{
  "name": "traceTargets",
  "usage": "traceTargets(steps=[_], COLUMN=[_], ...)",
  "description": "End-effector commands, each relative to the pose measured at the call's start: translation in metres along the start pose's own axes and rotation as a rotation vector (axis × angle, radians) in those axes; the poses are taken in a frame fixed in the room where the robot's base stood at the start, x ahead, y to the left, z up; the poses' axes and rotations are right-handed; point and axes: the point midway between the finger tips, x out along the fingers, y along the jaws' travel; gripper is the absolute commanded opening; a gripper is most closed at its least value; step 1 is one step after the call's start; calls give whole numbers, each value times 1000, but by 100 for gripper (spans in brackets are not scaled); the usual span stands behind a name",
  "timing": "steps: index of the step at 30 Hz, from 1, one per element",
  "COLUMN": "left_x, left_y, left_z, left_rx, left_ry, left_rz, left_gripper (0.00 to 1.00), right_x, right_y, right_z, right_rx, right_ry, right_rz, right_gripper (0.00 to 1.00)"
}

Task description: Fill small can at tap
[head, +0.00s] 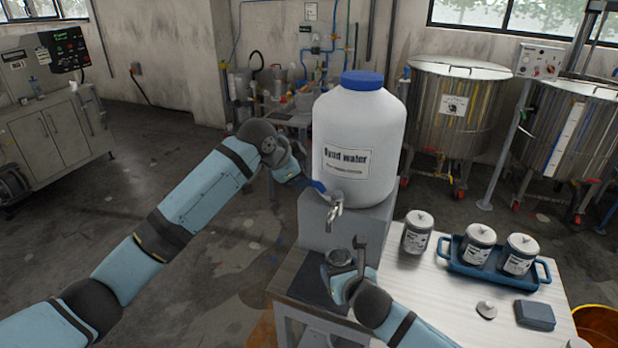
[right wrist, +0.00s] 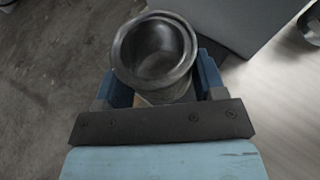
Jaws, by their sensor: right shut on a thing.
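A white water drum (head: 360,135) with a blue cap stands on a grey block (head: 313,222). Its metal tap (head: 335,212) points down at the front. My right gripper (head: 342,272) is shut on the small can (head: 340,257), an open grey metal can below the tap. In the right wrist view the can (right wrist: 155,50) sits between the blue fingers; its inside looks dark grey and I see no clear liquid level. My left gripper (head: 308,183) is at the tap's blue lever (head: 318,187); its fingers are too small to tell open from shut. No water stream is visible.
On the white table (head: 425,300) stand a lidded can (head: 417,232) and a blue tray (head: 462,268) with two more. A loose lid (head: 486,310) and a dark blue block (head: 535,315) lie in front. An orange bucket (head: 600,325) is at the right.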

Motion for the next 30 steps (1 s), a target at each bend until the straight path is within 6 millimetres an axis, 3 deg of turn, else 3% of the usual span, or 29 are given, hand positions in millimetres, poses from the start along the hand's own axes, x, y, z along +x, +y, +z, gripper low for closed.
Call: traceTargets(steps=[1,6,12,17,23,30], left_x=[-5,-24,-50,-59,-43,-1], left_y=[-5,-13,-22,-25,-21,-11], left_z=[-14,-40,-57,-61,-52,-29], left_rx=[85,361,570,638,648,646], left_ry=[-51,-224,-360,-404,-410,-410], left_rz=[34,172,304,354,365,365], left_gripper=[45,45,45,45,45,45], right_x=[0,0,0,0,0,0], right_y=[0,0,0,0,0,0], right_z=[0,0,0,0,0,0], right_rx=[0,0,0,0,0,0], right_ry=[0,0,0,0,0,0], right_rz=[0,0,0,0,0,0], right_gripper=[40,40,40,40,40,40])
